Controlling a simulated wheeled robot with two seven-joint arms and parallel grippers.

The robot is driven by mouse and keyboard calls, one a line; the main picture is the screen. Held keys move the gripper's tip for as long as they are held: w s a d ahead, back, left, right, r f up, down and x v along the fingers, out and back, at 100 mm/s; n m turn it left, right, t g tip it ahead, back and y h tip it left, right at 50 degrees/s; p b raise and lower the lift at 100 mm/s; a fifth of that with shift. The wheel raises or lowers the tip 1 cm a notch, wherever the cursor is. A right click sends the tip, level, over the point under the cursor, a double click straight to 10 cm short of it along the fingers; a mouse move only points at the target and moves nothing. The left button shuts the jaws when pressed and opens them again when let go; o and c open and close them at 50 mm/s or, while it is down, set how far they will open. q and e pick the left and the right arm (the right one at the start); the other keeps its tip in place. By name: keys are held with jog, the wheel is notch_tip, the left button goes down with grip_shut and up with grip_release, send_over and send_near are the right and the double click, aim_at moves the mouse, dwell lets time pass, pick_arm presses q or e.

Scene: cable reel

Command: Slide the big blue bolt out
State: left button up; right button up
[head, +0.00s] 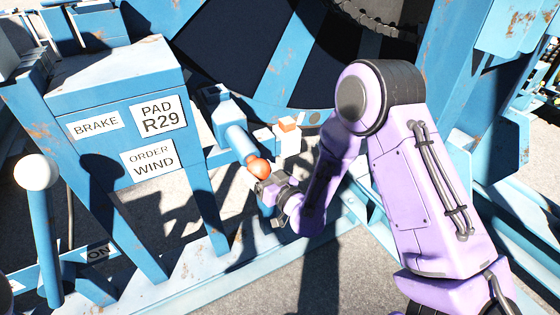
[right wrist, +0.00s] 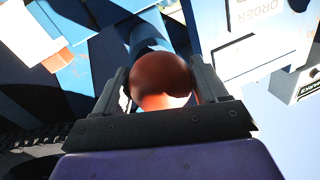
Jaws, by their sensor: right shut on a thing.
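The big blue bolt (head: 236,140) is a thick light-blue rod that comes out of a blue bracket (head: 213,98) low on the reel frame. An orange-red ball knob (head: 259,167) sits on its near end. My right gripper (head: 262,178) is at this knob. In the right wrist view the knob (right wrist: 160,76) lies between the two fingers of the right gripper (right wrist: 160,88), which are shut on it. The bolt runs away behind the knob there, partly hidden by it. My left gripper is not in view.
A blue box with BRAKE, PAD R29 and ORDER WIND labels (head: 120,95) stands left of the bolt. A lever with a white ball (head: 36,172) stands at far left. A white block with an orange top (head: 288,137) is right of the bolt. Blue frame beams surround the arm.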

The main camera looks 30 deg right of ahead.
jog(key=shift+s, duration=0.5)
jog(key=shift+s+f, duration=0.1)
jog(key=shift+f, duration=0.05)
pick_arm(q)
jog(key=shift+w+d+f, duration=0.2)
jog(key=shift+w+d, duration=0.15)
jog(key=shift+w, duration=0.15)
pick_arm(e)
jog(key=o, duration=1.4)
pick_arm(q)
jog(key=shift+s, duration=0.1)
pick_arm(e)
jog(key=shift+s, duration=0.1)
